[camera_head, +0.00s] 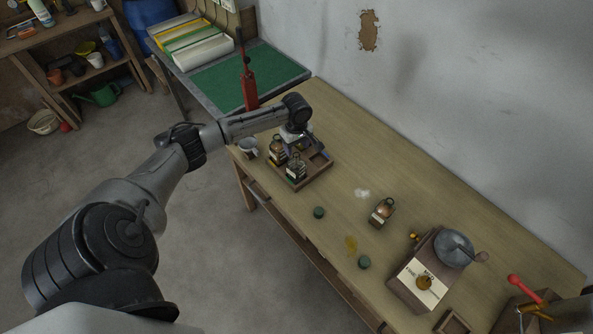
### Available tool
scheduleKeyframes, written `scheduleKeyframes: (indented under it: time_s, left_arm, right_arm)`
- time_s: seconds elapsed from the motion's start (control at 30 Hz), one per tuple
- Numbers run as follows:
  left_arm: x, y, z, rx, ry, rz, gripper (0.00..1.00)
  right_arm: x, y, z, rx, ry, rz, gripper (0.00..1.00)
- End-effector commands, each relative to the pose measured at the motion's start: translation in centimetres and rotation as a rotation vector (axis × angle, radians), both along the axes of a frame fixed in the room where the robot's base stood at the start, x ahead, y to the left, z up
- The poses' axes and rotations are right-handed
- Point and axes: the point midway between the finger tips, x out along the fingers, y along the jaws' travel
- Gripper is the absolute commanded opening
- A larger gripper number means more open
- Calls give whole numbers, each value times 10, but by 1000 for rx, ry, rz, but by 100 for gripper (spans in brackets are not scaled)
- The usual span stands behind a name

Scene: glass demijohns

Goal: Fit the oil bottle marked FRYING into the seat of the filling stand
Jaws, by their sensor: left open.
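Two small dark glass bottles with pale labels, a rear one (277,150) and a front one (296,168), stand in a wooden tray with compartments (318,178). A third bottle, brownish with a label (382,211), is on the bare table to the right. The label words are too small to read, so I cannot tell which is FRYING. I cannot single out the filling stand for sure. My left gripper (308,143) is open over the back part of the tray, close behind the two bottles; its fingertips are partly hard to make out. My right gripper is not in view.
A wooden grinder-like box with a crank (407,290) stands at the table's right. Two dark green round pieces (319,212) (364,262) lie near the front edge. A white cup (249,147) is left of the tray, and a red bottle-like object (249,88) stands behind.

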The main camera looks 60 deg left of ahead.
Motion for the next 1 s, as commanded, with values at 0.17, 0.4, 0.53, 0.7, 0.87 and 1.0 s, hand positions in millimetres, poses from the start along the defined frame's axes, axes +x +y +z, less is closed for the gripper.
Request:
scheduleKeyframes:
  time_s: [0.17,0.4,0.53,0.7,0.87,1.0]
  left_arm:
    - [-1,-1,-20,-1,3,0,58]
    - [-1,-1,-47,0,2,1,58]
    - [-1,-1,-51,0,0,-1,58]
    - [-1,-1,-51,1,0,-1,58]
    - [-1,-1,-51,1,0,-1,48]
    - [-1,-1,-51,1,0,-1,35]
  right_arm:
    - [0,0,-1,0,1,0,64]
    - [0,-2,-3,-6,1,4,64]
    - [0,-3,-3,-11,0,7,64]
    - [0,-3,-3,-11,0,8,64]
    - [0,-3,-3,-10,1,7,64]
    - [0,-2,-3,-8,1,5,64]
